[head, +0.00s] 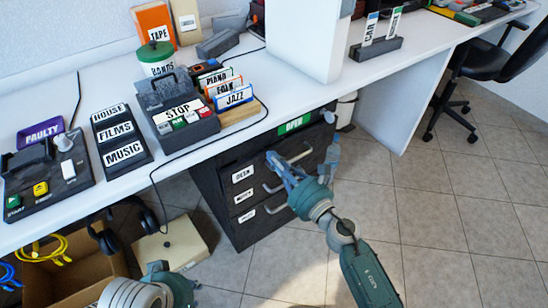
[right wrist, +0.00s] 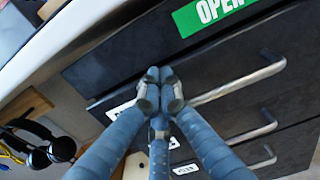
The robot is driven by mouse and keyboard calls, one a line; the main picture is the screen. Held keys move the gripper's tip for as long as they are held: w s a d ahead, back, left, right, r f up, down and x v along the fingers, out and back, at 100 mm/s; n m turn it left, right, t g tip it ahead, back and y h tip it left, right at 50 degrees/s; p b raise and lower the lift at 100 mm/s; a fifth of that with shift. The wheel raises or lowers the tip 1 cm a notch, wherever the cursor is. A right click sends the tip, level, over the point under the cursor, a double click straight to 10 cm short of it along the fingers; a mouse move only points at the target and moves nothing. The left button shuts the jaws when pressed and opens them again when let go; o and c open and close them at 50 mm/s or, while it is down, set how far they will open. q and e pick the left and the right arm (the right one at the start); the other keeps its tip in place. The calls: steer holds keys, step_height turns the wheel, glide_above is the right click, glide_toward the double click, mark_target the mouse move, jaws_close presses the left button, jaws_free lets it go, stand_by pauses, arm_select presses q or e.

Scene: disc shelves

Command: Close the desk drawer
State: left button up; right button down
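A dark drawer unit (head: 233,222) stands under the white desk, with three stacked drawers, white labels and metal handles. A green OPEN sign (head: 293,123) is on the panel above the top drawer (head: 262,171). The drawer fronts look nearly flush; I cannot tell whether a small gap remains. My right gripper (head: 275,162) is in front of the top drawer, left of its handle (right wrist: 240,82). Its fingertips meet in the right wrist view (right wrist: 160,82), with nothing visible between them. They hide part of the drawer front; contact is unclear. My left gripper (head: 158,272) is low at the left, its fingers mostly hidden.
The white desk top (head: 225,138) overhangs the drawers. A cardboard box (head: 75,277) with cables, headphones (head: 105,240) and a beige case (head: 175,240) lie below left. Tiled floor (head: 440,220) is clear at the right; a black chair (head: 490,65) stands farther back.

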steer(key=shift+w+a, duration=0.15)
steer(key=shift+w, duration=0.05)
steer(key=shift+x, duration=1.2)
steer(key=shift+r+b, duration=0.25)
steer(key=shift+b, duration=0.05)
